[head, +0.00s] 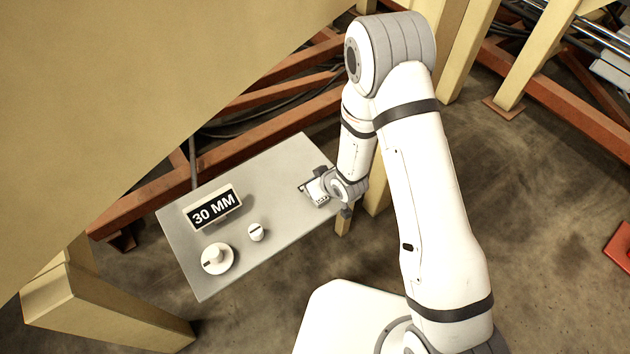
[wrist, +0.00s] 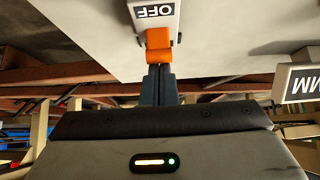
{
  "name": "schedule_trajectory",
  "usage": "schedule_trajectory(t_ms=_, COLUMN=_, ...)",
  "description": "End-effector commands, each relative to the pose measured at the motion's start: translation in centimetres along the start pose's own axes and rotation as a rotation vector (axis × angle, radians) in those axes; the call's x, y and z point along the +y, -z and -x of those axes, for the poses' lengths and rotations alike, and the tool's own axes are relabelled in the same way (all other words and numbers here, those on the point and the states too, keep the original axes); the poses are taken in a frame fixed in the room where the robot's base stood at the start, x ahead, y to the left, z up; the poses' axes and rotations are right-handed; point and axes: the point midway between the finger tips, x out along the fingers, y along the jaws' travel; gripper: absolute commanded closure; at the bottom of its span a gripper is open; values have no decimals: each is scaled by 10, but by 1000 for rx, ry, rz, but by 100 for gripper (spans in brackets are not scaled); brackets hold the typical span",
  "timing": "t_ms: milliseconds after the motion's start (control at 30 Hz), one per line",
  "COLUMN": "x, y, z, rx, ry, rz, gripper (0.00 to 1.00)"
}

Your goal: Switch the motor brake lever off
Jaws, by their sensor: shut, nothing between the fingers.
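The orange lever (wrist: 158,40) shows in the wrist view, sticking out at the end of a white housing marked OFF (wrist: 155,12), which appears upside down. My gripper (wrist: 159,68) is shut, its dark fingers together with nothing between them. Their tips are right at the lever's end; they look to touch it, but I cannot be sure. In the head view my wrist is over the right end of the grey panel (head: 275,175) and covers part of the white housing (head: 318,190). The lever cannot be made out there.
The panel also carries a 30 MM display (head: 213,208), a small white knob (head: 256,232) and a larger round dial (head: 217,258). The display's edge shows at right in the wrist view (wrist: 300,83). A large yellow beam (head: 130,90) and orange-brown frame bars (head: 270,118) surround the panel.

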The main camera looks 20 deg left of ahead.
Motion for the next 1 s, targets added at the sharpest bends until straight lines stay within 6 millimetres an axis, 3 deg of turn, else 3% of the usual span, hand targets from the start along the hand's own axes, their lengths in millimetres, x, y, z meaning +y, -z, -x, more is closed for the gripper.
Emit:
schedule_trajectory(t_ms=367, x=-1, y=-15, z=7, rx=-11, ry=3, rz=1, gripper=100)
schedule_trajectory(t_ms=1000, x=-2, y=-5, z=-5, rx=-4, ry=5, rz=5, gripper=100)
